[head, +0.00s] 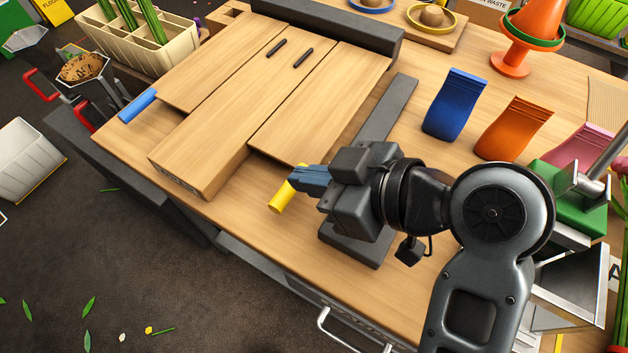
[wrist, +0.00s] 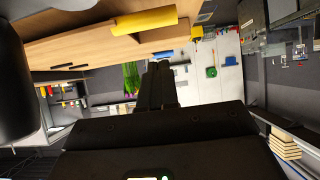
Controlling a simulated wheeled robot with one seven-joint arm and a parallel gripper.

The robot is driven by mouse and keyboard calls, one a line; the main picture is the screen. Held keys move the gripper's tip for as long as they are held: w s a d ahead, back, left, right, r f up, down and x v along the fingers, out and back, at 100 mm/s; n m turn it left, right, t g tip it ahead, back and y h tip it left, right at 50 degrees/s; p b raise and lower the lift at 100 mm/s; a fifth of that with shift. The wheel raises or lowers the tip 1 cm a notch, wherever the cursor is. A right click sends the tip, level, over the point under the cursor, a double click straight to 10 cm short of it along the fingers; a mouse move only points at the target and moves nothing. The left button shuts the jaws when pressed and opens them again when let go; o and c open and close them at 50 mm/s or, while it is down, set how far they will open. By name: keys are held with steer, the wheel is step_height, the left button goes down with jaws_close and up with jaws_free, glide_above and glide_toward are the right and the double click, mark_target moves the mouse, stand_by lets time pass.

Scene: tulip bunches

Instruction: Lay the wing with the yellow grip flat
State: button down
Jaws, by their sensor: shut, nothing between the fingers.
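The wing with the yellow grip is the right-hand wooden panel (head: 322,105), beside the thicker middle board (head: 215,135). It looks about level with the left wing (head: 215,65); I cannot tell whether it lies fully flat. Its yellow grip (head: 280,199) sticks out at the near end and also shows in the wrist view (wrist: 143,20). My gripper (head: 297,174) is shut and empty, its tips right by the grip's upper end. I cannot tell whether they touch it. The fingers partly hide the grip and the wing's near corner. In the wrist view the shut fingers (wrist: 158,78) point ahead.
A blue grip (head: 137,106) sits at the left wing. Two dark pegs (head: 290,52) lie on the boards. A dark bar (head: 385,110) runs along the right side. Blue (head: 455,104) and orange (head: 513,128) sleeves stand farther right. Bare tabletop shows at the front edge.

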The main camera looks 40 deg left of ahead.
steer(key=v, duration=0.9)
